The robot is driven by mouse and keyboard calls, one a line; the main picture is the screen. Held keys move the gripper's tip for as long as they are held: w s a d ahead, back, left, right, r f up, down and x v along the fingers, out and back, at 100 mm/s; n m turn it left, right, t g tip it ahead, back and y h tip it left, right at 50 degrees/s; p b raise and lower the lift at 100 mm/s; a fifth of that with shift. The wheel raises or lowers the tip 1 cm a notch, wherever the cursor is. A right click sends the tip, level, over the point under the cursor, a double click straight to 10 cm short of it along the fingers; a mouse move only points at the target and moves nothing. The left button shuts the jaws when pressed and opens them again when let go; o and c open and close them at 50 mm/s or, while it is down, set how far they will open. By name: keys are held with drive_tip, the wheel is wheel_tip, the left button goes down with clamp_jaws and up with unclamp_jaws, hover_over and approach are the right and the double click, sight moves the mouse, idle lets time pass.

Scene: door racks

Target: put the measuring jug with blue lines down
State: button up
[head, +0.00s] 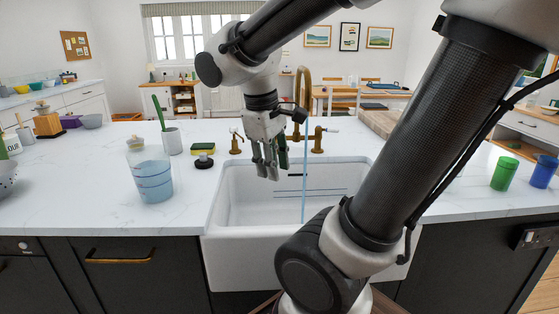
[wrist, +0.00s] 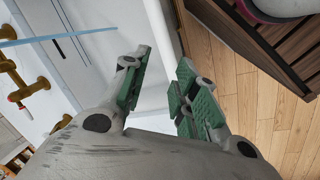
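The measuring jug with blue lines (head: 151,175) stands upright on the white counter left of the sink. The jug is not in the wrist view.
A blue water stream (head: 305,170) falls from the brass tap (head: 304,85) into the sink (head: 250,250). A black round item (head: 204,162), a sponge (head: 203,148) and a grey cup (head: 172,141) stand near the jug. Green (head: 504,173) and blue (head: 544,171) cups stand at right.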

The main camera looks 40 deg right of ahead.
drive_tip(key=s+m+t, duration=0.1)
drive_tip(key=s+r+m+t+y, duration=0.2)
drive_tip(key=shift+s+a+m+t, duration=0.15)
drive_tip(key=shift+a+m+t, duration=0.15)
drive_tip(key=shift+a+t, duration=0.1)
clamp_jaws()
